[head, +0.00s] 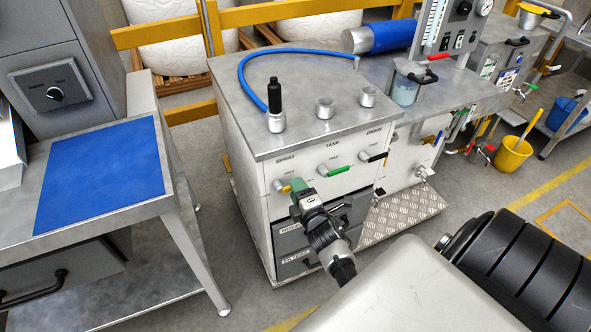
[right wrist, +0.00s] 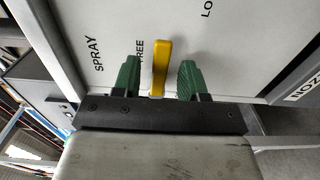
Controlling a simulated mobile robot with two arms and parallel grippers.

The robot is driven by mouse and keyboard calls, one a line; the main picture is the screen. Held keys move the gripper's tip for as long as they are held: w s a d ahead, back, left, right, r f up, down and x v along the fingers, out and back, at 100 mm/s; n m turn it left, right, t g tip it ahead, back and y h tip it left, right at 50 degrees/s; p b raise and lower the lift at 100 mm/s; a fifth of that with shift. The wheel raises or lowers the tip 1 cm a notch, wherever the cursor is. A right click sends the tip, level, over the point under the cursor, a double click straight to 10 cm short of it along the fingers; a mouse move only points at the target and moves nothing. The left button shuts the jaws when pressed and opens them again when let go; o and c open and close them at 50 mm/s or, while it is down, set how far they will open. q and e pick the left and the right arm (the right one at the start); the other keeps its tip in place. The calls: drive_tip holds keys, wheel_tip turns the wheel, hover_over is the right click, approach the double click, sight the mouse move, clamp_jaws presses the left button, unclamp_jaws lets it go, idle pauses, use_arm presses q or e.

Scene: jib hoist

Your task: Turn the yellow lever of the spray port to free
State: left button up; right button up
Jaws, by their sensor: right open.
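The yellow lever (head: 286,188) of the spray port is on the white front of the cabinet, under the SPRAY label, partly hidden by my right gripper in the head view. In the right wrist view the yellow lever (right wrist: 161,62) stands between the two green fingers, with a gap on each side. It points up in that picture, beside the word FREE; a label starting "LO" lies further to the upper right. Its pivot end is hidden by the gripper body. My right gripper (head: 299,186) is open around the lever. My left gripper is not in view.
A green lever (head: 333,172) and a black lever (head: 374,158) sit to the right on the same panel. Drawers (head: 295,265) are below. A steel table with a blue mat (head: 100,172) stands to the left. A tread plate (head: 392,222) lies at the right.

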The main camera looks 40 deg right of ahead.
drive_tip(key=v, duration=0.9)
drive_tip(key=s+a+f+m+g+y+p, duration=0.1)
drive_tip(key=s+a+f+m+g, duration=0.25)
drive_tip(key=f, duration=0.45)
drive_tip(key=s+a+f+m+g+y, duration=0.1)
drive_tip(key=s+a+f+m+g, duration=0.2)
drive_tip(key=f, duration=0.5)
drive_tip(key=s+a+f+m+g+y+p, duration=0.1)
drive_tip(key=s+a+f+g+y, duration=0.2)
drive_tip(key=f, duration=0.5)
drive_tip(key=s+f+m+g, duration=0.2)
drive_tip(key=s+f, duration=0.3)
drive_tip(key=s, duration=0.7)
drive_tip(key=s+a+f+m+g+h+p, duration=0.1)
drive_tip(key=s+f+m+g, duration=0.2)
drive_tip(key=s, duration=0.9)
wheel_tip(320, 180, down, 3)
drive_tip(key=shift+r+g, duration=0.1)
drive_tip(key=shift+g, duration=0.95)
drive_tip(key=shift+s+a+m, duration=0.1)
drive_tip(key=shift+m, duration=0.15)
